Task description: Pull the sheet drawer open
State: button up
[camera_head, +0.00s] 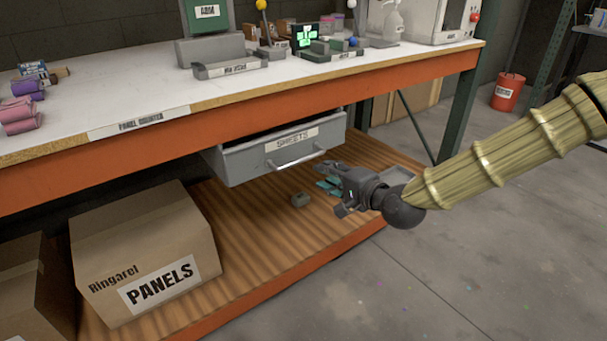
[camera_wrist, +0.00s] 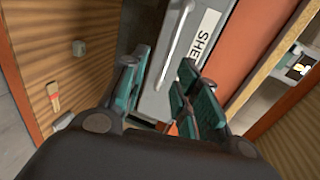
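The grey sheet drawer (camera_head: 250,163), labelled SHEETS, hangs under the counter. Its front stands slightly out from the orange beam, with a dark gap above it. Its light bar handle (camera_head: 297,160) runs across the front below the label. My gripper (camera_head: 328,177) is to the right of and below the handle, seemingly apart from it. In the wrist view, my gripper (camera_wrist: 165,65) has its teal fingers spread with nothing held. The handle (camera_wrist: 176,42) appears in line with the gap between them, against the drawer front (camera_wrist: 158,105). I cannot tell the exact distance.
The orange-edged counter (camera_head: 300,98) overhangs the drawer. A wooden lower shelf (camera_head: 250,235) lies below, bearing a small grey block (camera_head: 300,200) and a PANELS box (camera_head: 145,250). A green table leg (camera_head: 458,115) stands behind my arm. The floor in front is clear.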

aim_at(305, 160)
jog(key=b+x, duration=0.1)
jog(key=x, duration=0.2)
jog(key=r+b+x, duration=0.1)
jog(key=x, duration=0.3)
jog(key=b+x, duration=0.1)
jog(key=x, duration=0.3)
jog(key=shift+w+r, duration=0.2)
jog(key=shift+r, duration=0.1)
grip_shut()
